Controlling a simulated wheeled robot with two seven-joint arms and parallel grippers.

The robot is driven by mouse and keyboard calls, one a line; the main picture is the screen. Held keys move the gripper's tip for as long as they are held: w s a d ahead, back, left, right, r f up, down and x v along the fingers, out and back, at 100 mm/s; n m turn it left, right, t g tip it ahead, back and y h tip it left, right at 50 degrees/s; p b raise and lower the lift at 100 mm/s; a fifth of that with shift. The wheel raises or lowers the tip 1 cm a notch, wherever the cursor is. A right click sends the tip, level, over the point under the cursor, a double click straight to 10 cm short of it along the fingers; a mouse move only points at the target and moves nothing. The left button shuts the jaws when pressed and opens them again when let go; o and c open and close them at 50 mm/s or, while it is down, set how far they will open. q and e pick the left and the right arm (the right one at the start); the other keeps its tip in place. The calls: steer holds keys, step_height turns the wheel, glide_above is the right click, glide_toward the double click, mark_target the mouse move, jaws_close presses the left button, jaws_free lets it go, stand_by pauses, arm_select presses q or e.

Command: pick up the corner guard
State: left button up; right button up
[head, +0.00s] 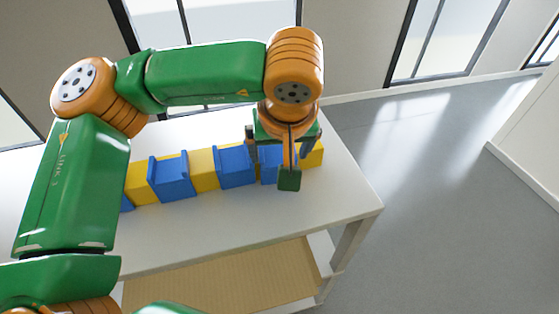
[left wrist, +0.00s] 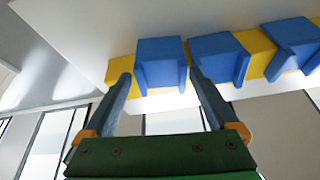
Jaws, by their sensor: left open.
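Several blue corner guards sit in a row along a yellow bar on the white table. In the head view, one blue guard (head: 172,178) is at the left, another (head: 236,167) is in the middle, and a third (head: 268,168) is partly hidden by my left gripper (head: 279,156). In the left wrist view, my left gripper (left wrist: 159,76) is open. Its two fingers are spread at either side of the end blue guard (left wrist: 161,62), with nothing held. I cannot tell whether the fingers touch it. My right gripper is not in view.
The yellow bar (head: 203,171) runs along the white table (head: 220,220), with bare tabletop in front of it. A brown lower shelf (head: 220,280) is below. Open grey floor (head: 430,200) lies to the right, past the table's edge.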

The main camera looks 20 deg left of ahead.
arm_select(q)
steer(key=shift+s+f, duration=0.25)
steer(key=shift+f, duration=0.2)
steer(key=c, duration=1.2)
steer(key=shift+o, duration=0.2)
steer(key=shift+r, duration=0.1)
